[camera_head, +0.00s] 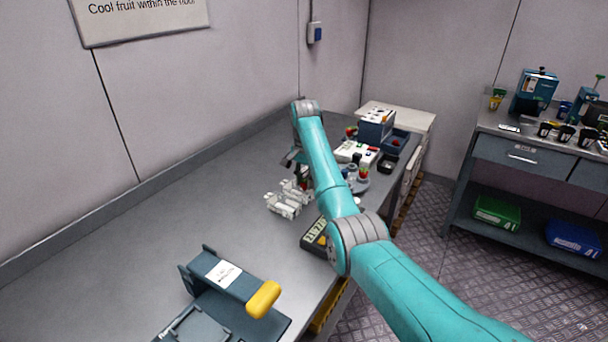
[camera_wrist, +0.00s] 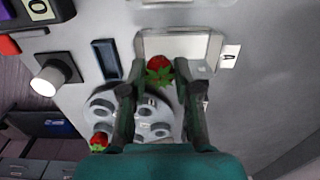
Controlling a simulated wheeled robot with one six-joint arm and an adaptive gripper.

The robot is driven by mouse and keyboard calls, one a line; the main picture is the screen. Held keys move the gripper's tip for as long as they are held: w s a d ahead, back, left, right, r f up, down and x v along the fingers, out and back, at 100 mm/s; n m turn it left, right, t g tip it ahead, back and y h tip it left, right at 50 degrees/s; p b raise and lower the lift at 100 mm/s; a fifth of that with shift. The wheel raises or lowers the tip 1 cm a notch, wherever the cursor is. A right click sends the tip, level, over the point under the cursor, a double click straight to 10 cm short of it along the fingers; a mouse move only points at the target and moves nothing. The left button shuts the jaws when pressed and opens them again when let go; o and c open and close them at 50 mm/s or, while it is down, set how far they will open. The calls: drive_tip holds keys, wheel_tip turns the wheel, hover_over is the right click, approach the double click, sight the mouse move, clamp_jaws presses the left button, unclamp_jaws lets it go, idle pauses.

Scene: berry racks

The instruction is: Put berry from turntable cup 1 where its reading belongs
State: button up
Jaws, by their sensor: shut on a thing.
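A red strawberry with green leaves (camera_wrist: 157,66) sits between the fingertips of my gripper (camera_wrist: 160,78) in the wrist view. My gripper is shut on it; the exact contact is hard to see. Below the fingers is the round grey turntable (camera_wrist: 158,132) with several cups. Another red strawberry (camera_wrist: 98,140) is at the turntable's left side. In the head view my gripper (camera_head: 297,163) is over the bench behind my arm, above and near white racks (camera_head: 284,205). The turntable (camera_head: 360,187) is partly hidden by my arm. No reading is legible.
A dark box with yellow marks (camera_head: 316,238) and a yellow-handled device (camera_head: 225,280) are on the bench. The bench's left side is clear. Green (camera_head: 497,212) and blue (camera_head: 573,238) crates are shelved right.

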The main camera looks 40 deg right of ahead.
drive_tip(key=shift+f, duration=0.55)
drive_tip(key=o, duration=0.7)
drive_tip(key=shift+r, duration=0.1)
drive_tip(key=shift+r, duration=2.95)
